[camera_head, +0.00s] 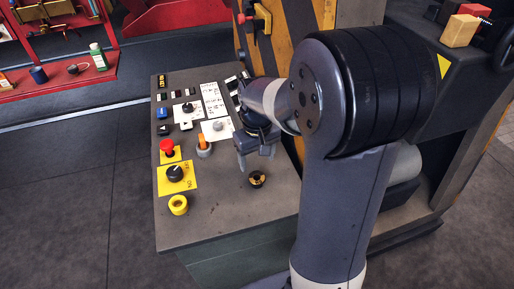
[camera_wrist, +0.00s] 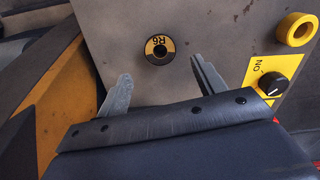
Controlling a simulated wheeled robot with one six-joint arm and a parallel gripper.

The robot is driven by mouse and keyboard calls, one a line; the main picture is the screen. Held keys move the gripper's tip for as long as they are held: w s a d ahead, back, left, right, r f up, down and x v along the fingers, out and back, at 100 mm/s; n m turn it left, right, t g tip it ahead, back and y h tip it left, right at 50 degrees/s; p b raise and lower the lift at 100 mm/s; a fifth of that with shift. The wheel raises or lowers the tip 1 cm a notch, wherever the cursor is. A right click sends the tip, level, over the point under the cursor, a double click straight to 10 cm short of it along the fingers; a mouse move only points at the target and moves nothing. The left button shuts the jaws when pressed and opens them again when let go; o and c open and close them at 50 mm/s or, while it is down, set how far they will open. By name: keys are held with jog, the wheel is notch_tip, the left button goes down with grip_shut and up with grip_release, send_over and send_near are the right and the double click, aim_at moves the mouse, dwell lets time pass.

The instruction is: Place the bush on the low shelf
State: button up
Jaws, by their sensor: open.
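My gripper (camera_head: 256,152) is open and empty over the sloping grey control panel (camera_head: 225,230). In the wrist view, its two fingers (camera_wrist: 161,72) stand apart, pointing toward a small round brass-and-black piece marked R6 (camera_wrist: 160,50) with a dark hole. This piece (camera_head: 257,179) lies just in front of the gripper in the head view, apart from the fingers. A thick yellow ring (camera_head: 178,205) sits at the panel's lower left corner; it also shows in the wrist view (camera_wrist: 296,29). I cannot tell for certain which of these is the bush. A low red shelf (camera_head: 45,85) is at the upper left.
The panel carries a red mushroom button (camera_head: 167,147), a black rotary knob (camera_head: 175,173), an orange-tipped lever (camera_head: 203,145) and other switches. A green-and-white bottle (camera_head: 97,56) and a blue pot (camera_head: 39,75) stand on the red shelf. Open floor lies between shelf and panel.

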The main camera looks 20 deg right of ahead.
jog(key=shift+o, duration=0.2)
notch_tip(320, 180, up, 4)
jog(key=shift+f, duration=0.15)
jog(key=shift+o, duration=0.2)
jog(key=shift+b, duration=0.3)
notch_tip(320, 180, down, 3)
jog(key=n+b, duration=0.4)
jog(key=shift+d+n+b, duration=0.15)
jog(key=shift+n+b, duration=0.15)
jog(key=shift+b, duration=0.05)
send_over(256, 177)
jog(key=f, duration=0.5)
jog(key=shift+s+d, duration=0.2)
notch_tip(256, 177, down, 5)
jog(key=shift+w+a+p, duration=0.15)
jog(key=shift+p, duration=0.25)
